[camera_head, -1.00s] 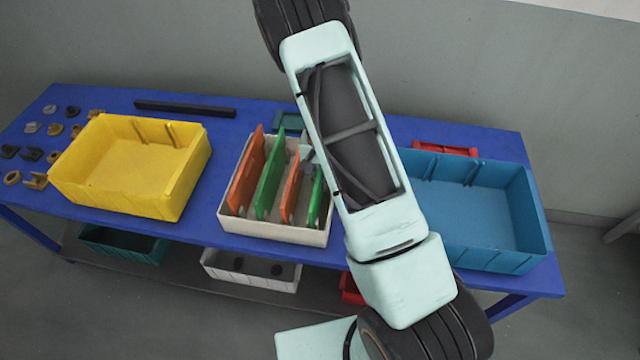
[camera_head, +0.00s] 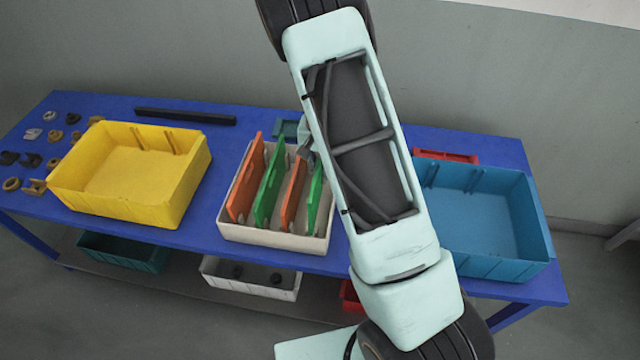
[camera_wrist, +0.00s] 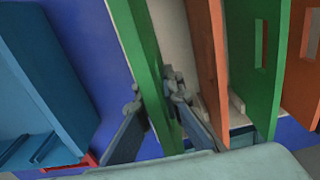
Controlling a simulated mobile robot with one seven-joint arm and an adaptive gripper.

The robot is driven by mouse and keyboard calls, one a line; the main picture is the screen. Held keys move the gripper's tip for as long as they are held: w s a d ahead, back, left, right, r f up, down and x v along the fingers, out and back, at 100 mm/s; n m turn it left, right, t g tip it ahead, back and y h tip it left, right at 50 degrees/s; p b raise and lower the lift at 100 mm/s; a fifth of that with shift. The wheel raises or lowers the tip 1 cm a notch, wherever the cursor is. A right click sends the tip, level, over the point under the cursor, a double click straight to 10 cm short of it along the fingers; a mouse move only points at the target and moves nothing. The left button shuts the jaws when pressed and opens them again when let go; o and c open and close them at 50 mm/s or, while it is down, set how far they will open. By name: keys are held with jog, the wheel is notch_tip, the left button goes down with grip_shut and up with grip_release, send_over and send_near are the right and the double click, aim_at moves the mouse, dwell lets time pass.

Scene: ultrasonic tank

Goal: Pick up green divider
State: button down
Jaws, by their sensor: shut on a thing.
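Two green dividers and two orange dividers stand in a white box. The rightmost green divider (camera_head: 315,195) is at the box's right end, beside my arm. In the wrist view this green divider (camera_wrist: 137,45) runs between my fingers. My gripper (camera_wrist: 155,95) is shut on it near its edge, one finger on each face. The other green divider (camera_head: 268,187) stands between the two orange dividers (camera_head: 242,180) (camera_head: 293,187); it also shows in the wrist view (camera_wrist: 257,60). In the head view my forearm hides most of my gripper.
The white box (camera_head: 275,240) sits on a blue table (camera_head: 200,237). A yellow bin (camera_head: 115,205) stands left and a blue bin (camera_head: 490,265) right. A dark bar (camera_head: 185,116) lies at the back. Small parts lie at the left end. An orange divider (camera_wrist: 203,50) stands close to my gripper.

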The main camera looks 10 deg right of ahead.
notch_tip(320, 180, up, 11)
jog(key=shift+r+b, duration=0.1)
jog(key=shift+b, duration=0.25)
jog(key=shift+a, duration=0.1)
dwell(1.1)
